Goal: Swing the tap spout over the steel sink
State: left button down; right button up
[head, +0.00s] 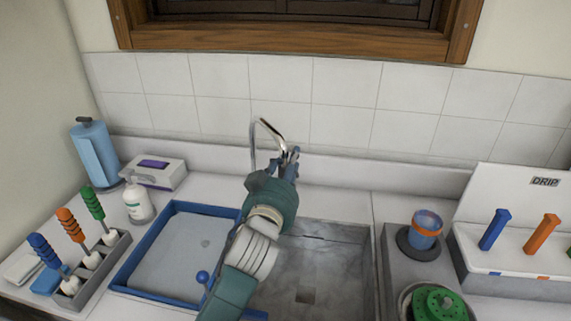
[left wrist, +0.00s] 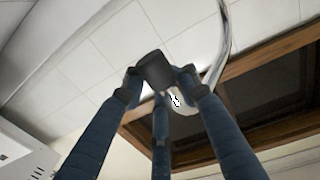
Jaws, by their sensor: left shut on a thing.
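The chrome tap spout (head: 269,131) rises behind the basins and bends to the right and down. Its curved pipe also shows in the left wrist view (left wrist: 223,40). My left gripper (head: 290,158) is at the spout's lower right end and shut on it; the fingers hide the tip. My right gripper is not in view.
A blue-rimmed basin (head: 126,265) is left of the sink. A soap bottle (head: 137,204), tissue box (head: 163,174) and blue paper roll (head: 95,152) stand at the left. A cup with an orange band (head: 426,225) and a rack (head: 510,255) are at the right.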

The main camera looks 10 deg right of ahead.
pick_arm(q)
jog(key=shift+f, duration=0.25)
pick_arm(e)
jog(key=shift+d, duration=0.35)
pick_arm(q)
jog(key=c, duration=1.3)
grip_release()
jog(key=shift+r, duration=0.1)
jog(key=shift+s, duration=0.1)
jog(key=v, duration=1.1)
jog(key=shift+s, duration=0.35)
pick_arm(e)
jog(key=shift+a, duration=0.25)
pick_arm(q)
jog(key=shift+a, duration=0.15)
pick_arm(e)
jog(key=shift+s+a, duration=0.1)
